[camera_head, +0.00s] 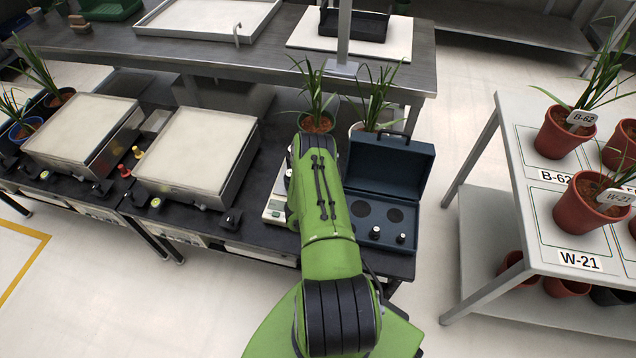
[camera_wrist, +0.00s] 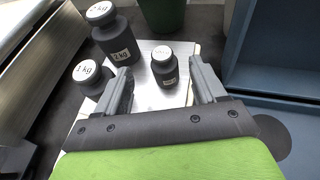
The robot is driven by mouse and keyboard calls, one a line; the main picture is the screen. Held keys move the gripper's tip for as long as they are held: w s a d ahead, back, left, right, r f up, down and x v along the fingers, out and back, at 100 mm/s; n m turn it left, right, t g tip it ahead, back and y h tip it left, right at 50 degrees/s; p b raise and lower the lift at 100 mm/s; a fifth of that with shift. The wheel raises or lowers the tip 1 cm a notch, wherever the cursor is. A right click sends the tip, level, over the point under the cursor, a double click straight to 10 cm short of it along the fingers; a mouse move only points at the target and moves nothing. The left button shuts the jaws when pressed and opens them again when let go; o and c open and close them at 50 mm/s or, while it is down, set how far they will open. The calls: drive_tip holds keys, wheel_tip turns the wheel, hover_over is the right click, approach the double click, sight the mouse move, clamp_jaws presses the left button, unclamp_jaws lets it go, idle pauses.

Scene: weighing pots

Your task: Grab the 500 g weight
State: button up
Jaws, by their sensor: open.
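In the wrist view a small dark weight (camera_wrist: 167,74) with a pale top stands upright on a metal scale plate (camera_wrist: 150,98). Its label is too small to read surely; it is the smallest of the three weights there. My gripper (camera_wrist: 160,68) is open, one finger to each side of this weight in the picture. I cannot tell whether the fingers are at its height. A larger 2 kg weight (camera_wrist: 117,45) and a 1 kg weight (camera_wrist: 90,82) stand to its left.
An open blue case (camera_head: 391,181) stands right of the scale, with two small dark weights (camera_head: 375,233) in its front part. Potted plants (camera_head: 317,122) stand behind. Two pale-topped platforms (camera_head: 196,157) are to the left. A plant rack (camera_head: 512,205) is at the right.

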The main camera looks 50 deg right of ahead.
drive_tip(key=shift+w+d+f+b, duration=0.35)
drive_tip(key=shift+d+b, duration=0.1)
drive_tip(key=shift+b, duration=0.1)
drive_tip(key=shift+x, duration=1.9)
drive_tip(key=shift+d+r, duration=0.1)
drive_tip(key=shift+r, duration=0.1)
drive_tip(key=shift+s, duration=0.1)
